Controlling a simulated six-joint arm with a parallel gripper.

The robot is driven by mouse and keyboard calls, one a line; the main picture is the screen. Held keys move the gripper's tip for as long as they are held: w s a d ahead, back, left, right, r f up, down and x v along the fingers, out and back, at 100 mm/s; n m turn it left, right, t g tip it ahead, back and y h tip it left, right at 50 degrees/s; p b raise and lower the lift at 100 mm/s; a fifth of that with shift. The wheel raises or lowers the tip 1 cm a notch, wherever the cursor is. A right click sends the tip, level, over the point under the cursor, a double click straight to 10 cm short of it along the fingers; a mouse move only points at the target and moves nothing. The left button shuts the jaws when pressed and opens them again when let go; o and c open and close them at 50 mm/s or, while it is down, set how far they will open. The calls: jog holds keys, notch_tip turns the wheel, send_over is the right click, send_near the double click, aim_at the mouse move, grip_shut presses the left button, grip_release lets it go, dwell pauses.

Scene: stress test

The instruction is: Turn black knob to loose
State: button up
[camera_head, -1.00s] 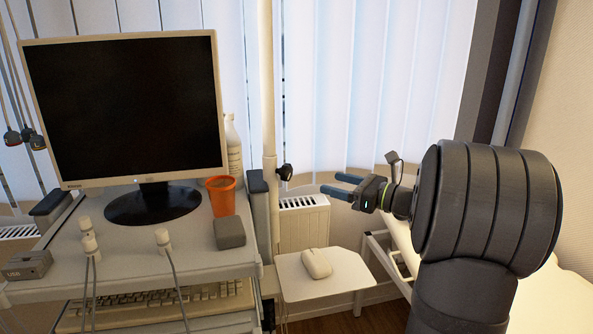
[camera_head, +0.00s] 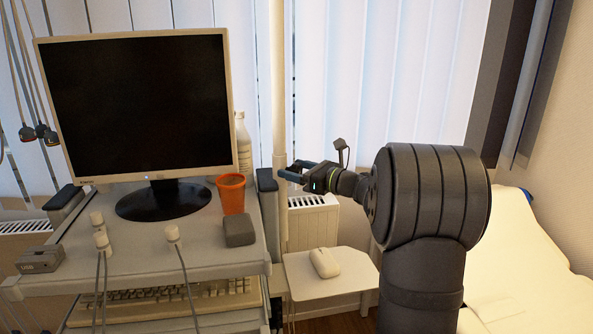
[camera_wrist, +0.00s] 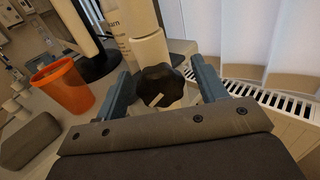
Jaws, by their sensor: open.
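The black knob (camera_wrist: 160,85) sits on the cream vertical pole (camera_wrist: 150,48), with a short white mark on its face. In the wrist view it lies between the two blue fingers of my gripper, one on each side, with gaps to both. My gripper (camera_head: 289,171) is open and level with the pole's joint in the head view. There the fingers hide the knob. Whether either finger touches it cannot be seen. The pole (camera_head: 278,100) rises beside the cart.
An orange cup (camera_head: 231,194), a grey box (camera_head: 239,231) and a monitor (camera_head: 140,105) stand on the cart left of the pole. A mouse (camera_head: 325,262) lies on a small white shelf (camera_head: 345,284) below my gripper. A radiator (camera_head: 314,220) is behind.

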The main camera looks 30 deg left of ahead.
jog(key=shift+c, duration=0.3)
jog(key=c, duration=0.9)
jog(key=shift+n, duration=0.8)
jog(key=o, duration=1)
jog(key=shift+c, duration=0.2)
jog(key=shift+d, duration=0.1)
jog(key=d, duration=1.7)
jog(key=shift+d+f, duration=0.15)
